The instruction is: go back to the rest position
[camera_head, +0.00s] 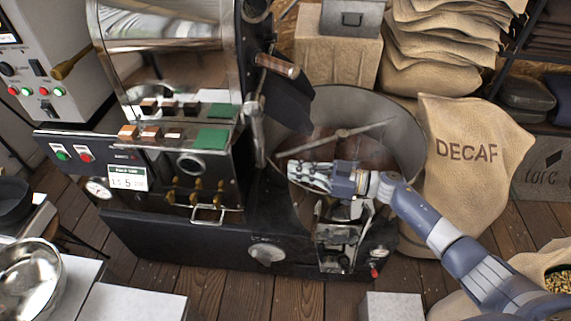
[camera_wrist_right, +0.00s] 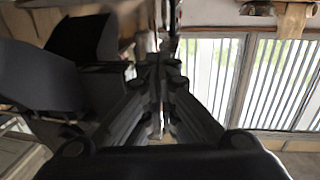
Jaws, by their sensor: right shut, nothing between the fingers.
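My right gripper (camera_head: 292,171) reaches in from the right in the head view, over the round cooling tray (camera_head: 405,130) of the roaster. Its fingers point left toward the dark roaster body (camera_head: 262,215). In the right wrist view the fingers (camera_wrist_right: 158,75) are together with nothing between them. I cannot tell from the head view how far above the tray the gripper is. My left gripper is not in view.
A DECAF sack (camera_head: 468,150) stands right of the tray, close to my right arm. More sacks (camera_head: 440,40) are stacked behind. A steel bowl (camera_head: 30,280) is at lower left. Wooden floor (camera_head: 235,292) shows in front of the roaster.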

